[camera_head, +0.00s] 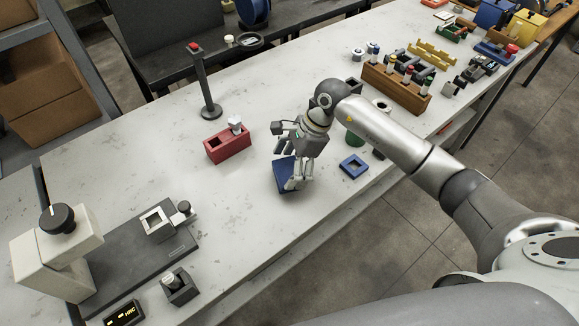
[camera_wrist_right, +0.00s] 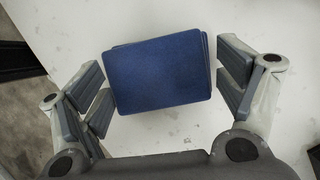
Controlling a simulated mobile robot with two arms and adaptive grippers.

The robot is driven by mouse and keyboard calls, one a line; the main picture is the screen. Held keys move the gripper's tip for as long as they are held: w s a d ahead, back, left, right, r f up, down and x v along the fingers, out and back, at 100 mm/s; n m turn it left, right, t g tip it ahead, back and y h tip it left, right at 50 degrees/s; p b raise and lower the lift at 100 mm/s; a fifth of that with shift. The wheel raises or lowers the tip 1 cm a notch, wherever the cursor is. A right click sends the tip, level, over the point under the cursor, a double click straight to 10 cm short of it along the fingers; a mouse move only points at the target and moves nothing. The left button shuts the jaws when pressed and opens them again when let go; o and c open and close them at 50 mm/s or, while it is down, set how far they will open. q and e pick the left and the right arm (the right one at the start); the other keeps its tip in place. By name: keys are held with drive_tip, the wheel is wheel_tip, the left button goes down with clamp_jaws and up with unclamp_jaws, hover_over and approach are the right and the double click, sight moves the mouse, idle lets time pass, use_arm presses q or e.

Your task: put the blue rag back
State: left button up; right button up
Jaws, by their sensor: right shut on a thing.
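The blue rag (camera_head: 284,175) is a folded dark blue pad at the middle of the bench. My right gripper (camera_head: 292,184) points down and is shut on it. In the right wrist view, the rag (camera_wrist_right: 160,72) lies between the two fingers of the right gripper (camera_wrist_right: 160,88), with layered edges at its right side. I cannot tell whether the rag touches the bench. A blue square frame (camera_head: 353,166) with an opening lies on the bench to the right of the gripper. My left gripper is not in view.
A red block (camera_head: 228,145) with a dark opening stands left of the gripper, near a dark post (camera_head: 207,90). A wooden rack (camera_head: 397,86) stands at the back right. A dark fixture plate (camera_head: 140,260) is at the front left. The bench (camera_head: 235,215) between is clear.

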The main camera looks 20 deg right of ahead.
drive_tip(key=shift+f, duration=0.75)
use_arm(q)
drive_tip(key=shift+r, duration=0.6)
use_arm(e)
drive_tip(key=shift+f, duration=0.1)
drive_tip(key=shift+f, duration=0.2)
drive_tip(key=o, duration=0.7)
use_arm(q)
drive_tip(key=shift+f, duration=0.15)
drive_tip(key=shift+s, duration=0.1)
use_arm(e)
drive_tip(key=shift+r, duration=0.1)
